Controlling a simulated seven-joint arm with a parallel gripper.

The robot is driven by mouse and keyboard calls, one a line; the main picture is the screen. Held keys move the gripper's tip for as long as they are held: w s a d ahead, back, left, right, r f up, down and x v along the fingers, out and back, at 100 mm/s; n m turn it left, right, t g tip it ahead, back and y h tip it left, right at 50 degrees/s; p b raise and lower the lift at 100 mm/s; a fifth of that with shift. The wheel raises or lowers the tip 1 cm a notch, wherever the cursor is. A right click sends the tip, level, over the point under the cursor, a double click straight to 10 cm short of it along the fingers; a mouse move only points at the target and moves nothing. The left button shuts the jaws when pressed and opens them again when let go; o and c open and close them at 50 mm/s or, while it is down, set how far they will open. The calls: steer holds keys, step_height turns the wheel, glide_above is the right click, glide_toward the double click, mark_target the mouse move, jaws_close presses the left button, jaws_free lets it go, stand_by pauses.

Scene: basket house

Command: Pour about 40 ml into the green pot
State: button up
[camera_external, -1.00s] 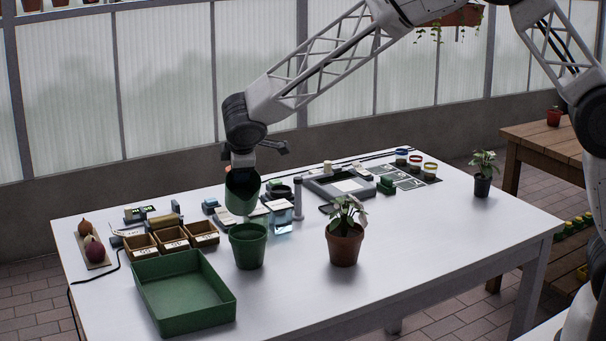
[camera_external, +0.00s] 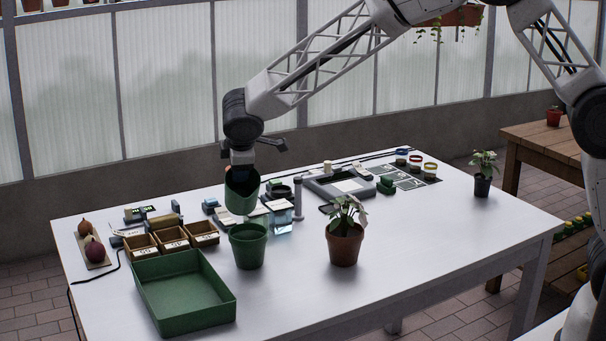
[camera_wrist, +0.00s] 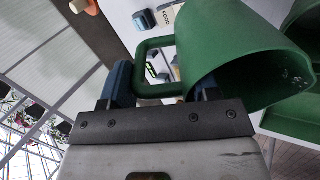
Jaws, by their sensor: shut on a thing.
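My gripper (camera_wrist: 160,85) is shut on the handle of a green jug (camera_wrist: 225,55). In the external view the jug (camera_external: 242,192) hangs tilted just above the green pot (camera_external: 247,250), with its mouth towards the camera. The green pot stands upright on the white table, and I see no plant in it. In the wrist view a few clear droplets or bubbles show inside the jug near its lower right. A stream from the jug is not visible. The liquid level in the jug and in the pot cannot be told.
A green tray (camera_external: 190,325) lies in front, left of the pot. A potted plant (camera_external: 344,250) stands to the right. A clear water container (camera_external: 280,217) and small wooden boxes (camera_external: 173,240) are close behind. The table's right front (camera_external: 440,250) is clear.

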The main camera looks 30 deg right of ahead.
steer(key=shift+w+d+f+g+y, duration=0.1)
steer(key=shift+w+d+g+y, duration=0.1)
steer(key=shift+w+g, duration=0.45)
steer(key=shift+w+d+f+g+y, duration=0.1)
steer(key=shift+w+g+y, duration=0.1)
steer(key=shift+w+g, duration=0.4)
steer(key=shift+w+f+g, duration=0.35)
steer(key=shift+f+g, duration=0.2)
steer(key=shift+g, duration=0.4)
steer(key=shift+w+d+f+g+y, duration=0.1)
steer(key=shift+w+g+y, duration=0.35)
steer(key=shift+g, duration=0.55)
